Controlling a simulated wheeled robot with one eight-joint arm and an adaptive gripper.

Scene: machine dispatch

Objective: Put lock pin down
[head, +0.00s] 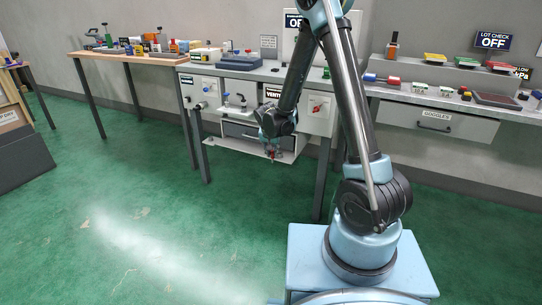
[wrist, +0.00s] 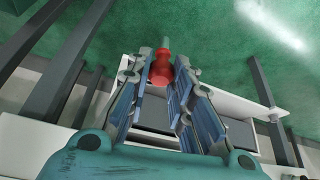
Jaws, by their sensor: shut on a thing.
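The lock pin is a red piece (wrist: 161,70) with a thin grey-green tip, held between the fingertips in the wrist view. In the head view it is a small red spot (head: 273,155) at the end of my arm. My gripper (wrist: 163,80) is shut on it. In the head view my gripper (head: 271,148) hangs low in front of the white shelf unit under the bench. The pin looks clear of any surface, with green floor behind its tip in the wrist view. The finger pads hide part of it.
A white shelf unit with a grey drawer (head: 240,133) is behind my gripper. The grey bench (head: 262,74) above holds a dark blue tray (head: 240,63). A wooden table (head: 140,58) with coloured items stands left. A drawer labelled GOGGLES (head: 437,122) is at right. The green floor in front is clear.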

